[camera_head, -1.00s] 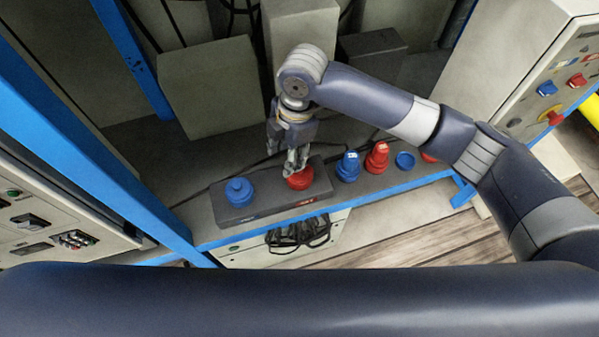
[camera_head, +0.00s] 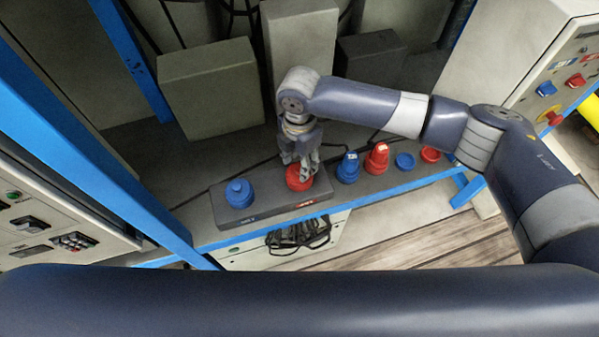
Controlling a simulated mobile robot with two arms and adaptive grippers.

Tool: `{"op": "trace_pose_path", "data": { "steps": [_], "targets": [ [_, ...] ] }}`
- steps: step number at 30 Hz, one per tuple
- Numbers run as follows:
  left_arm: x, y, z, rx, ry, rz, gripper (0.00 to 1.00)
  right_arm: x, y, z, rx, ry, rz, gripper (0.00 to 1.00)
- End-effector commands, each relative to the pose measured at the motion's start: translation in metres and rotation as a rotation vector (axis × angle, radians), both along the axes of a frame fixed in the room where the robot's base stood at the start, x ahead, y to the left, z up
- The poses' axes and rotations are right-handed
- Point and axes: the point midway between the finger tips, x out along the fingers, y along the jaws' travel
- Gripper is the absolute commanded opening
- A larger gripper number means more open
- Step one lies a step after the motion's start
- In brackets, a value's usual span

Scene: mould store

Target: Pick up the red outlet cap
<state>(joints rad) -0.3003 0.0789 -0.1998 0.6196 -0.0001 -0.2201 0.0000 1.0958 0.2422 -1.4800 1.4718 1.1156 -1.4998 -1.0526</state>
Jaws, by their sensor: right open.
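A round red cap (camera_head: 299,180) sits on the right part of a dark grey block (camera_head: 270,206), with a red label on the block's front below it. My right gripper (camera_head: 303,164) points down at this cap, with its open fingers at the cap's back edge. The fingers hide part of the cap, and I cannot tell whether they touch it. A second, flat red piece (camera_head: 430,154) lies at the right end of the shelf. My left gripper is not in view.
A blue cap (camera_head: 239,192) sits on the block's left part. Right of the block stand a blue fitting (camera_head: 348,167) and a red fitting (camera_head: 377,158), then a flat blue piece (camera_head: 405,161). Grey boxes (camera_head: 210,88) stand behind. A blue upright (camera_head: 100,140) rises at left.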

Motion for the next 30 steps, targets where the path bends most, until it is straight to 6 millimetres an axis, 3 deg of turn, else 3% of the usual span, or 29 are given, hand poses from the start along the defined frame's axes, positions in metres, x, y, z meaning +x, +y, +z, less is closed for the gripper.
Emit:
{"op": "trace_pose_path", "data": {
  "steps": [5,13,18,19,30],
  "targets": [
    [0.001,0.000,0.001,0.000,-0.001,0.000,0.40,0.000,0.001,-0.021,-0.001,-0.001,0.000,0.44],
    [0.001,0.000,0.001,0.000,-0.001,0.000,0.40,0.000,0.001,-0.023,0.001,-0.002,0.000,0.44],
    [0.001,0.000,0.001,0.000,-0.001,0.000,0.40,0.000,0.001,-0.023,0.001,-0.001,0.000,0.05],
    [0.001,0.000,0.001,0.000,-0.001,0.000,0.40,0.000,0.001,-0.023,0.001,-0.001,0.000,0.02],
    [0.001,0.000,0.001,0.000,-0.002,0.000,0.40,0.000,0.001,-0.022,0.001,-0.002,0.000,0.02]
  ]
}}
